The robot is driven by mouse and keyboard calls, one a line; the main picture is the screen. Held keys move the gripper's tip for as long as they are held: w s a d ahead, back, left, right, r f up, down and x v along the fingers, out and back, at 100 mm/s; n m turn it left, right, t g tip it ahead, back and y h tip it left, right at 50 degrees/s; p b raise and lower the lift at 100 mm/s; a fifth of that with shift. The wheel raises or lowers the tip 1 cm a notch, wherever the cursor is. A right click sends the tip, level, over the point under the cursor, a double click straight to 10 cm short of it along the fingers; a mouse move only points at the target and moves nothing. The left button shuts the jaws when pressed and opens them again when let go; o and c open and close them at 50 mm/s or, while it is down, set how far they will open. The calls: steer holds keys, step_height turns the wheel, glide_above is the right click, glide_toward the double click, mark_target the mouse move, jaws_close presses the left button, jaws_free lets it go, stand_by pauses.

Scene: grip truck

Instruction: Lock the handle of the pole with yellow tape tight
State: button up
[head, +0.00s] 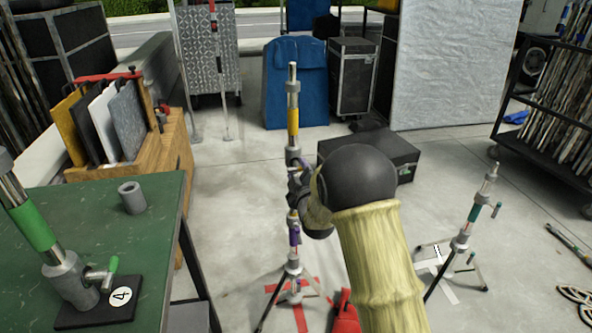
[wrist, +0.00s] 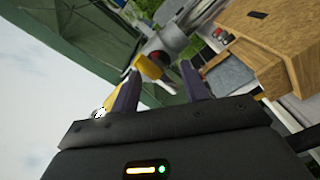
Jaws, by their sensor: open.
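The pole with yellow tape (head: 293,115) stands upright on a tripod stand in the middle of the head view. A grey metal clamp collar (head: 293,155) sits below the tape. In the wrist view the collar (wrist: 172,40) is just beyond my fingertips, with a yellow handle (wrist: 147,67) sticking out of it. My gripper (wrist: 160,71) is open, its two dark fingers apart, with the handle's end in front of or between them, near the left finger. Contact cannot be told. In the head view my arm hides most of the gripper and the handle.
A green table (head: 160,215) at left holds a stand with green tape (head: 33,225) and a grey ring (head: 132,197). A black case (head: 400,155) lies behind my arm. Another tripod pole (head: 470,215) stands at right. Some floor at right is clear.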

steer(key=shift+x, duration=0.8)
steer(key=shift+d, duration=0.1)
jaws_close()
